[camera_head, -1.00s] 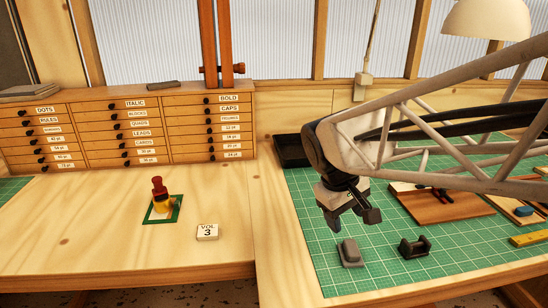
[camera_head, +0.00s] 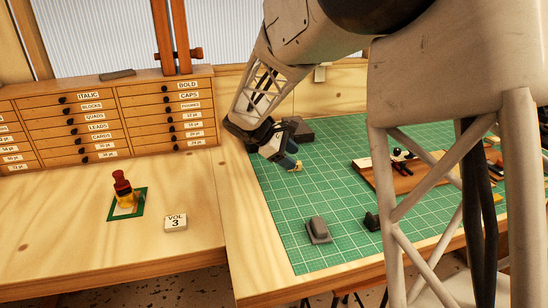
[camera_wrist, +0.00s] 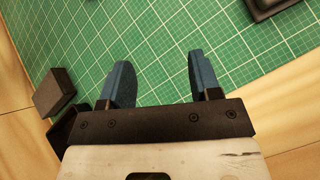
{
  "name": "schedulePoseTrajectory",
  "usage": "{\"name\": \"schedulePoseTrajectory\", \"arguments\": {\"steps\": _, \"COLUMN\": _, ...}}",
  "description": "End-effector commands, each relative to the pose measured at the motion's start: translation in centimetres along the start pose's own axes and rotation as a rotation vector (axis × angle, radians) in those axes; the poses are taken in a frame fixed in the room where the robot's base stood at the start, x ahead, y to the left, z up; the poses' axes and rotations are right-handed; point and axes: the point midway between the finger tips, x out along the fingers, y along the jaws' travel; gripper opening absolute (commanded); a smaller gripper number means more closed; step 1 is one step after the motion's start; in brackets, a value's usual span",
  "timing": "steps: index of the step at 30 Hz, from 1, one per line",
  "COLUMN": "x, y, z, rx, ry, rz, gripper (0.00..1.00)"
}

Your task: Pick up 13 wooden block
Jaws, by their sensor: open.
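The block does not show in the wrist view.
The red-and-yellow stamp (camera_head: 124,190) stands on a small green square near the block. A drawer cabinet (camera_head: 110,122) lines the back. A grey object (camera_head: 318,230) lies on the green mat (camera_head: 275,215). Bare bench lies in front of the cabinet.

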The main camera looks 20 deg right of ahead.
Motion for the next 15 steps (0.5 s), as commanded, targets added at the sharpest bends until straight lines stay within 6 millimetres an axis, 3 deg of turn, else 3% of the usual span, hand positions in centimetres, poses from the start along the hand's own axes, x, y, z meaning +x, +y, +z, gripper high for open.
{"name": "schedulePoseTrajectory", "arguments": {"steps": 6, "x": 1.4, "y": 4.0, "z": -4.5, "rx": -0.141, "ry": -0.116, "rz": 0.05, "gripper": 0.57}}
{"name": "schedulePoseTrajectory", "arguments": {"steps": 15, "x": 3.3, "y": 8.6, "z": -10.6, "rx": -0.318, "ry": -0.271, "rz": 0.111, "gripper": 0.57}}
